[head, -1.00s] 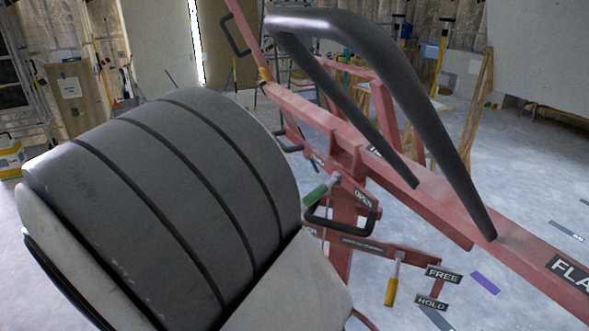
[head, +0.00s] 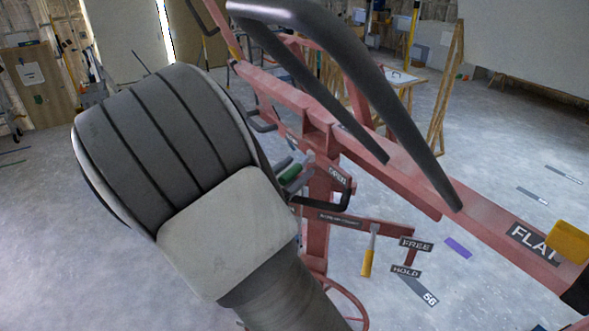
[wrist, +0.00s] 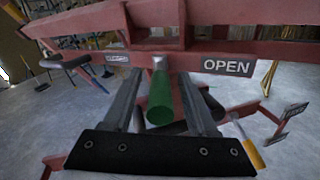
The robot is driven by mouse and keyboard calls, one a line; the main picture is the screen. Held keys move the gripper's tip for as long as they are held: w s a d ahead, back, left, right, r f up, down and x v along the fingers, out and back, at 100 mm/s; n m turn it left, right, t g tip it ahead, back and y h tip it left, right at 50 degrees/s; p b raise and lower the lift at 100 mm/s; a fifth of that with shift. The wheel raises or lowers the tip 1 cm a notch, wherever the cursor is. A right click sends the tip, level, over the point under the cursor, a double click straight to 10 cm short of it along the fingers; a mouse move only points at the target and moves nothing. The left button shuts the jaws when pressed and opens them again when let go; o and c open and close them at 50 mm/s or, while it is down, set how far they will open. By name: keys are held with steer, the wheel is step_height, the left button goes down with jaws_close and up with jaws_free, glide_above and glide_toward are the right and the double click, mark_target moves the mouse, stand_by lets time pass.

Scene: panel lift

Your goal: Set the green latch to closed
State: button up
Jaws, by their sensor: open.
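The green latch (wrist: 160,98) is a green handle on a short metal stem below the red beam, pointing toward the camera in the wrist view. An OPEN label (wrist: 227,66) is to its right, and a smaller label (wrist: 117,59), too small to read surely, is to its left. My gripper (wrist: 159,85) is open, with one finger on each side of the handle; gaps show between handle and fingers. In the head view the green latch (head: 287,174) is partly hidden by my arm, with a finger of my gripper (head: 296,178) beside it.
A black loop handle (head: 330,203) sits close to the latch. A yellow-handled lever (head: 367,260) hangs near the FREE (head: 415,245) and HOLD (head: 406,271) labels. Large dark bars (head: 370,90) rise above the red frame (head: 400,180). Open floor lies to the left.

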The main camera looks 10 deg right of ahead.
jaws_close()
stand_by(1.4)
